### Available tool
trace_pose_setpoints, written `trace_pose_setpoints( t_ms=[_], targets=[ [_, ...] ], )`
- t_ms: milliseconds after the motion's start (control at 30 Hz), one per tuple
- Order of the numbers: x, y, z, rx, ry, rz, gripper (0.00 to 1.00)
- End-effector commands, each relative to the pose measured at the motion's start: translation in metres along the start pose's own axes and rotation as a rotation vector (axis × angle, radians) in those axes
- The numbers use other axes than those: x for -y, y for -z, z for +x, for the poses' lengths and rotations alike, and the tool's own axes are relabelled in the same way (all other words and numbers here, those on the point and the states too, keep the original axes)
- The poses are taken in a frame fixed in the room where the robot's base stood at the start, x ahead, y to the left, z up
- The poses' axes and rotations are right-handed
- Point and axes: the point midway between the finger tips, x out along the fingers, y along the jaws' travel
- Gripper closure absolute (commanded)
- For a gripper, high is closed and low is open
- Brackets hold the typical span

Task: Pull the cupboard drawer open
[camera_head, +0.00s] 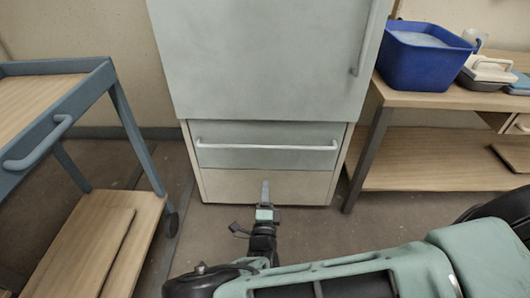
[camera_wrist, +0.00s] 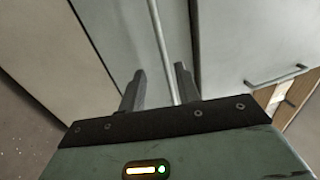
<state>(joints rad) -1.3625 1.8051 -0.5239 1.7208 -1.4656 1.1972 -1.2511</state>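The cupboard (camera_head: 270,60) is pale grey-green and stands straight ahead in the head view. Its drawer (camera_head: 265,160) lies below the tall door and looks shut, with its front flush. A long pale bar handle (camera_head: 266,147) runs across the drawer. My gripper (camera_head: 265,184) shows just below the handle in that view, in front of the cream bottom panel. In the wrist view my gripper (camera_wrist: 160,70) is open, its two dark fingers apart. The handle (camera_wrist: 160,45) runs between them in the picture. I cannot tell whether the fingertips reach around it or stop short of it.
A blue-framed trolley (camera_head: 60,120) stands left. A wooden workbench (camera_head: 430,97) stands right, with a blue bucket (camera_head: 420,65) on it. The cupboard door has its own upright handle (camera_head: 362,45). The floor before the drawer is clear apart from my arm.

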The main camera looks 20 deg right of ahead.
Motion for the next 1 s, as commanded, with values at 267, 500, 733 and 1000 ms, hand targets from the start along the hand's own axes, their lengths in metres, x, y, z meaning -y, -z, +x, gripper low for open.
trace_pose_setpoints(
  t_ms=[267, 500, 733, 1000],
  targets=[
    [-0.002, 0.000, 0.032, 0.005, 0.004, -0.007, 0.67],
    [-0.003, 0.000, 0.082, 0.004, 0.002, -0.006, 0.67],
    [-0.003, 0.000, 0.129, 0.003, 0.002, -0.003, 0.67],
    [-0.002, -0.001, 0.165, 0.006, 0.001, -0.004, 0.67]
  ],
)
